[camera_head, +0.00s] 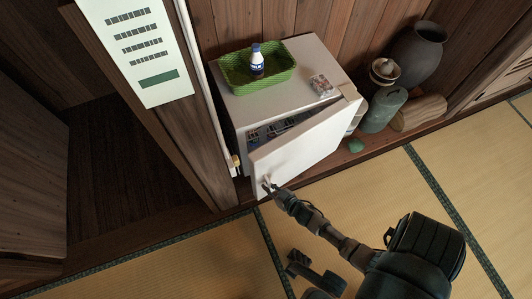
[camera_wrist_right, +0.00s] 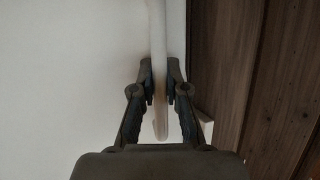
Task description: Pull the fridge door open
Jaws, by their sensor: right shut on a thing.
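The small white fridge (camera_head: 237,106) stands against the wooden wall in the head view. Its white door (camera_head: 305,148) is swung partly open, with a gap at the top that shows several items inside. My right gripper (camera_head: 268,184) is at the free edge of the door, low on its left side. In the right wrist view my right gripper (camera_wrist_right: 159,100) is shut on the pale upright door handle (camera_wrist_right: 158,45), one finger on each side. The white door face fills the left of that view.
A green basket (camera_head: 236,85) with a milk bottle (camera_head: 257,62) and a small pack (camera_head: 321,85) sit on the fridge top. Jars (camera_head: 385,108) and a log (camera_head: 420,112) stand at the right. Tatami floor (camera_head: 345,205) before the door is clear apart from my arm.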

